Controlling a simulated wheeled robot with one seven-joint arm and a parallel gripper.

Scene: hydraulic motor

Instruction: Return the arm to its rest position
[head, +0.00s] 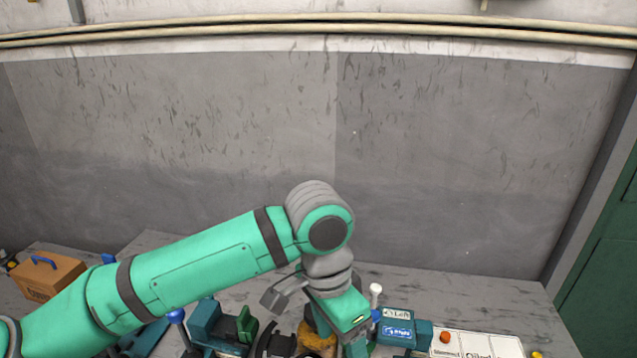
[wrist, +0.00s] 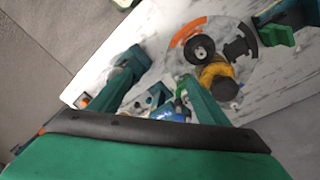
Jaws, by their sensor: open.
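My green arm reaches in from the lower left of the head view and bends down at a grey elbow-like joint over the workbench. My gripper (wrist: 160,68) is open in the wrist view, with its two green fingers spread and nothing seen held between them. In the head view its lower end is cut off by the bottom edge. It is above the bench, close to a yellow round part (head: 318,338) with a dark curved piece (head: 273,341) to its left. The yellow part also shows beyond the right finger in the wrist view (wrist: 217,80).
A teal block marked "Left" (head: 398,327) and a white-knobbed lever (head: 375,290) stand right of my gripper. A white panel (head: 475,346) with a red button (head: 446,337) lies farther right. Teal fixtures (head: 205,322) and a brown box (head: 48,277) are left. A grey wall (head: 440,150) rises behind.

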